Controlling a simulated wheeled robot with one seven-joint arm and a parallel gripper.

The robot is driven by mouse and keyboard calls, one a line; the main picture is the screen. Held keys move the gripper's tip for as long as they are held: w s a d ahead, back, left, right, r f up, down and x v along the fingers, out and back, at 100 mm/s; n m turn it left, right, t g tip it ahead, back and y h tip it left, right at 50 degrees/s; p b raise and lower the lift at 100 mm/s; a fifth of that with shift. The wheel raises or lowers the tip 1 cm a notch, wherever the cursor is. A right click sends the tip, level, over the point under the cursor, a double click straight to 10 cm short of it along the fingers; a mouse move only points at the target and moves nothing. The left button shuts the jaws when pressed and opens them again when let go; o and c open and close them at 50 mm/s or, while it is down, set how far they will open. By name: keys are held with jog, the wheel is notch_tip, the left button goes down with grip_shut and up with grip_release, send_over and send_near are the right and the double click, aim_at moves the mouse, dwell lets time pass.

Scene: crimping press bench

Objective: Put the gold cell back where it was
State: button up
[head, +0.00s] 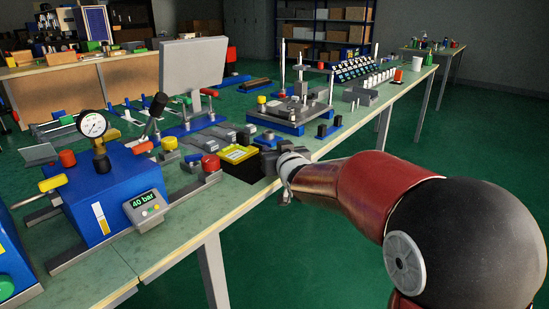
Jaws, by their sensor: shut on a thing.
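My gripper (262,160) is low over the front edge of the bench, at the right side of a yellow-and-black tray (237,153). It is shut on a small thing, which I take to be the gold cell. The fingers and wrist hide most of that thing, so its shape and tilt cannot be told. I cannot tell whether it touches the bench or the tray. No gold cell shows clearly anywhere else on the bench.
A blue press (105,195) with a gauge (92,124) and a 40 bar display (146,207) stands left. A red-knobbed device (210,164) is just left of the tray. A blue-based fixture (290,115) stands behind my gripper.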

jog(key=shift+f, duration=0.4)
jog(key=shift+f, duration=0.2)
jog(key=o, duration=1.1)
jog(key=shift+r, duration=0.1)
